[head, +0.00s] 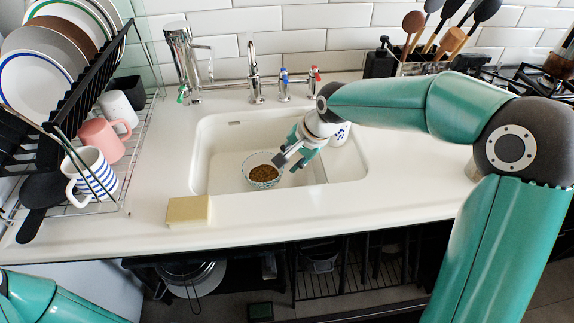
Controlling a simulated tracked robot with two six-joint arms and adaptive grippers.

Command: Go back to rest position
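My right arm reaches in from the right over the counter. Its gripper (288,163) hangs over the white sink (222,150), close to the right side of a patterned bowl (262,172) with brown contents. The gripper's two dark fingertips look apart, with nothing seen between them. Whether a finger touches the bowl's rim cannot be told. Only a teal part of my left arm shows in the lower left corner; its gripper is out of view.
A dish rack (120,170) with plates and mugs stands at the left. A yellow sponge (187,210) lies at the counter's front edge. Taps (254,85) rise behind the sink. A white and blue cup (341,133) is partly hidden behind my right wrist. The hob (480,70) is at the back right.

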